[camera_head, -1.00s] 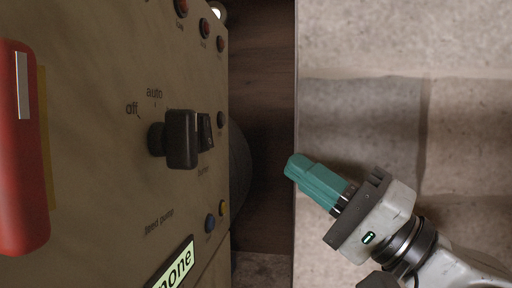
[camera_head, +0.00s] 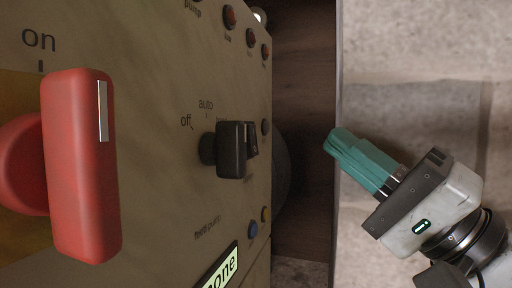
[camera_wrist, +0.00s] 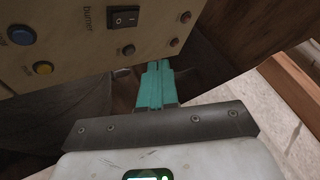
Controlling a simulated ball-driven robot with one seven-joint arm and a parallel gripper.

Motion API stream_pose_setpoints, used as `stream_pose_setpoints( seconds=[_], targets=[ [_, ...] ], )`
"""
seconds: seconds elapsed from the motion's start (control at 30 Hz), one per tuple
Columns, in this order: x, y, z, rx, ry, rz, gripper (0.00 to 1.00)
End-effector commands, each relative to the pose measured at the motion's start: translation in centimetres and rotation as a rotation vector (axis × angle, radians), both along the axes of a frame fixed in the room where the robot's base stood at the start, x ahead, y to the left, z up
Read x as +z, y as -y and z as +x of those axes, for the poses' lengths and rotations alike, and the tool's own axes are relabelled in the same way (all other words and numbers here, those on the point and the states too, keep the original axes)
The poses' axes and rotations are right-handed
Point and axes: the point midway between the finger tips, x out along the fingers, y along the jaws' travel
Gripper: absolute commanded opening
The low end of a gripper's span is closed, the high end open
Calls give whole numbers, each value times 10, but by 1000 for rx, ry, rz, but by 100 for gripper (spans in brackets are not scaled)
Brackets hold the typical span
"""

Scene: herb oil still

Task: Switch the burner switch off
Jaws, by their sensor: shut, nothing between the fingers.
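In the head view the burner switch (camera_head: 252,138) is partly hidden behind a black rotary knob. Which side of the rocker is pressed I cannot tell. My gripper (camera_head: 339,142) has teal fingers, shut and empty, to the right of the panel and apart from it. In the wrist view my gripper (camera_wrist: 157,66) points toward the panel, below and right of the switch.
The black rotary knob (camera_head: 231,150) and a large red handle (camera_head: 82,165) stick out from the panel (camera_head: 150,200). Blue (camera_wrist: 21,35) and yellow (camera_wrist: 43,68) buttons sit left of the switch. A dark gap lies between panel and pale floor (camera_head: 410,50).

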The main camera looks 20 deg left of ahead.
Motion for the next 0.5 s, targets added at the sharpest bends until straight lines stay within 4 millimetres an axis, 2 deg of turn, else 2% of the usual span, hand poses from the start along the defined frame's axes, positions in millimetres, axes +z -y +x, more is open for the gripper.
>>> stream_pose_setpoints(
  seconds=[0.3, 0.5],
  targets=[
    [-4, -42, 1, 2, -2, 0, 0],
    [-6, -57, 2, 1, -1, 0, 0]
  ],
)
